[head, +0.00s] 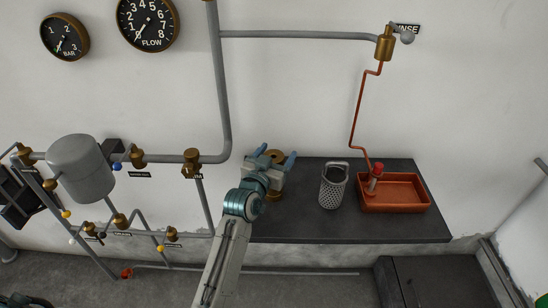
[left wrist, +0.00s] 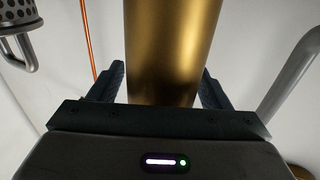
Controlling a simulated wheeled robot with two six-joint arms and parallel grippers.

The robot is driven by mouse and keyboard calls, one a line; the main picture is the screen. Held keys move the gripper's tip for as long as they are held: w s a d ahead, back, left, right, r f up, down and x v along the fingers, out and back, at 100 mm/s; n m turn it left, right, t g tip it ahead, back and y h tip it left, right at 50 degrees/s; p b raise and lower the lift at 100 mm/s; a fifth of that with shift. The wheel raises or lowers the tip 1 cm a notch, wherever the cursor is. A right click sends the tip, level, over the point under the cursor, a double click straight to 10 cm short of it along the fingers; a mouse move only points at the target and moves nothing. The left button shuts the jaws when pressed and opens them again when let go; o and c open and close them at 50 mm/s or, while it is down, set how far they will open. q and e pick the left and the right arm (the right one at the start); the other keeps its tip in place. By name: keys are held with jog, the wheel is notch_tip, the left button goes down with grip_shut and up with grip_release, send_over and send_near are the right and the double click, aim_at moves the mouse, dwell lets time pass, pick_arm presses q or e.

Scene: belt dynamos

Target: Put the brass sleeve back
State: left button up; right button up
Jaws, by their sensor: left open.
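A brass cylinder, which looks like the brass sleeve (left wrist: 173,50), stands between the spread fingers of my left gripper (left wrist: 163,85) in the left wrist view. I cannot tell whether either finger touches it. In the head view my left gripper (head: 277,153) is open at the left end of the dark bench. The brass top of the sleeve (head: 276,153) shows just behind and between the fingers, and brass also shows below the gripper. The middle is hidden by the gripper. My right gripper is not in view.
A perforated metal basket with a handle (head: 333,188) stands on the dark bench (head: 300,226), right of the gripper. An orange-red tray (head: 395,208) holds a red upright piece (head: 375,178). Grey pipes (head: 222,100) with brass fittings run along the wall close to the gripper's left.

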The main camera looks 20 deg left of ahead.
pick_arm(q)
jog(key=shift+s, duration=0.3)
jog(key=s+a+b, duration=0.1)
jog(key=s+b, duration=0.1)
jog(key=s, duration=0.9)
jog(key=shift+s+a+b, duration=0.15)
jog(key=shift+b, duration=0.2)
